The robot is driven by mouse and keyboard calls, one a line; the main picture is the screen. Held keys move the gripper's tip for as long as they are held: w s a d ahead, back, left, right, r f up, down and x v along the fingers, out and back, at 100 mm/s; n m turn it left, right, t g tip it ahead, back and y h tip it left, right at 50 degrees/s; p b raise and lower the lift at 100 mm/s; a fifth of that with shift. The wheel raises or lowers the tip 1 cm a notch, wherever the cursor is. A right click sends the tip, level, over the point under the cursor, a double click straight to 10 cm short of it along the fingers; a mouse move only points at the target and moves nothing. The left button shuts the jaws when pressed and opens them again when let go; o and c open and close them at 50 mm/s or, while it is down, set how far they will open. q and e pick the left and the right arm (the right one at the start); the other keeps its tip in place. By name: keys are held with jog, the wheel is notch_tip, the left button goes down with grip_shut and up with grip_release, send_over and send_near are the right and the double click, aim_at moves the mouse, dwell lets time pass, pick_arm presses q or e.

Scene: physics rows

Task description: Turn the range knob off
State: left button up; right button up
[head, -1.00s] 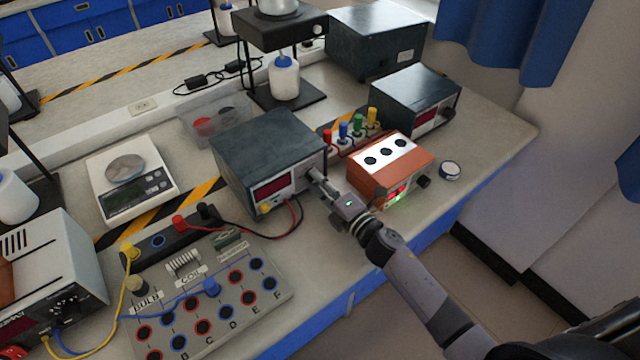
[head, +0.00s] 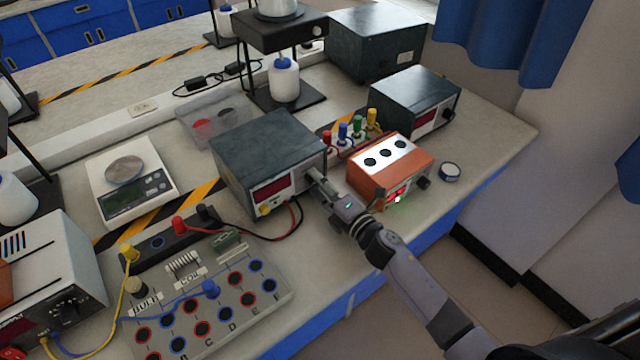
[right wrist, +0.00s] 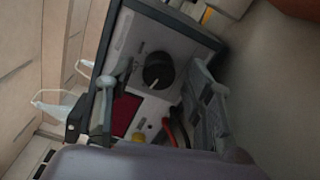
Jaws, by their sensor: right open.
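The dark-topped meter (head: 268,150) stands on the bench with a red display and sockets on its front. Its black round range knob (right wrist: 157,70) shows in the right wrist view, with a pale pointer mark on it. In the head view my right gripper hides the knob. My right gripper (head: 314,178) is at the right part of the meter's front. In the right wrist view it is open (right wrist: 163,88), with one finger on each side of the knob. I see no finger touching the knob, but the remaining distance is hard to judge. My left gripper is not in view.
An orange box (head: 390,168) with a lit display stands close to the right of my gripper. Red and black leads (head: 290,222) hang at the meter's front. A circuit board (head: 210,300) lies in front, and a scale (head: 130,180) stands at left.

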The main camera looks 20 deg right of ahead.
jog(key=v, duration=1.2)
jog(key=shift+r, duration=0.1)
